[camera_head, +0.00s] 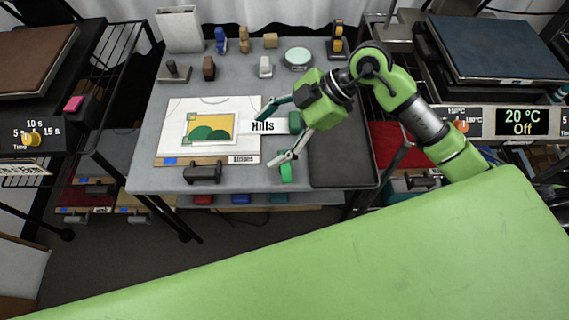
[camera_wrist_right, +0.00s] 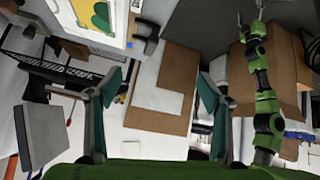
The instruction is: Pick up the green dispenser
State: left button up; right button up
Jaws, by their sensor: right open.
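My right gripper (camera_head: 277,135) reaches in from the right over the grey table, its two fingers spread wide and nothing held between them. A small bright green piece (camera_head: 286,173), which looks like the green dispenser, sits near the table's front edge, just below the lower fingertip. The finger partly covers it, and I cannot tell whether they touch. In the right wrist view the open fingers (camera_wrist_right: 155,100) stand well apart, and I cannot make out the dispenser there.
A white shirt (camera_head: 215,105) with a hills picture lies on the table (camera_head: 150,178). A black dispenser-like object (camera_head: 203,172) stands at the front edge. A dark tray (camera_head: 340,165) lies to the right. Stamps and jars line the back.

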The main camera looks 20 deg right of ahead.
aim_at(285, 165)
jog(key=d+f+m+h, duration=0.2)
jog(key=d+f+h, duration=0.15)
jog(key=d, duration=0.45)
jog(key=shift+g+h, duration=0.25)
jog(key=shift+g, duration=0.15)
jog(key=p+x, duration=0.2)
jog(key=x, duration=1)
jog(key=shift+s+f, duration=0.1)
jog(key=shift+f, duration=0.5)
jog(key=c, duration=1.2)
